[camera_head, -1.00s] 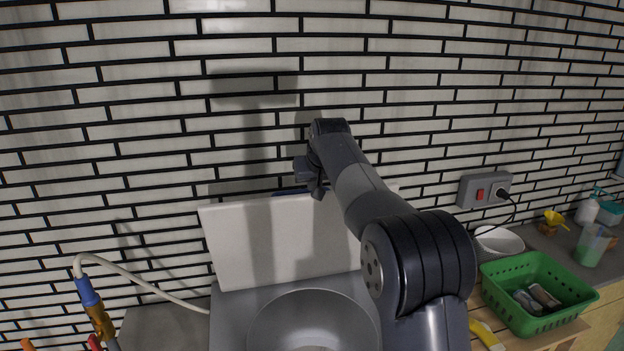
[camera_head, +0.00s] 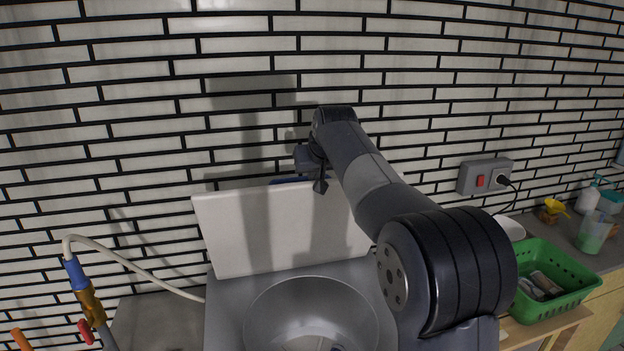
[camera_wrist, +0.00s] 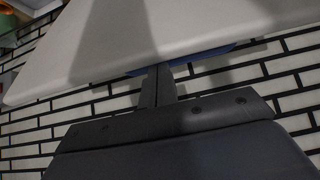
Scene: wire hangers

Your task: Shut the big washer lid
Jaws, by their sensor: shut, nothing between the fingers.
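The big washer lid (camera_head: 282,228) is a white panel standing open and nearly upright against the tiled wall. Below it is the grey washer top with its round metal tub opening (camera_head: 312,312). My gripper (camera_head: 320,186) is shut and empty at the lid's top edge, right of its middle. In the wrist view the fingers (camera_wrist: 158,78) reach up to the edge of the lid (camera_wrist: 130,45). Whether they touch it I cannot tell. A small blue part (camera_head: 288,181) shows just behind the lid's top edge.
A hose (camera_head: 135,262) with a brass and blue tap fitting stands at the left. A green basket (camera_head: 550,282) holding a few items sits on the right counter, near a socket box (camera_head: 484,177) and bottles. The tiled wall is close behind the lid.

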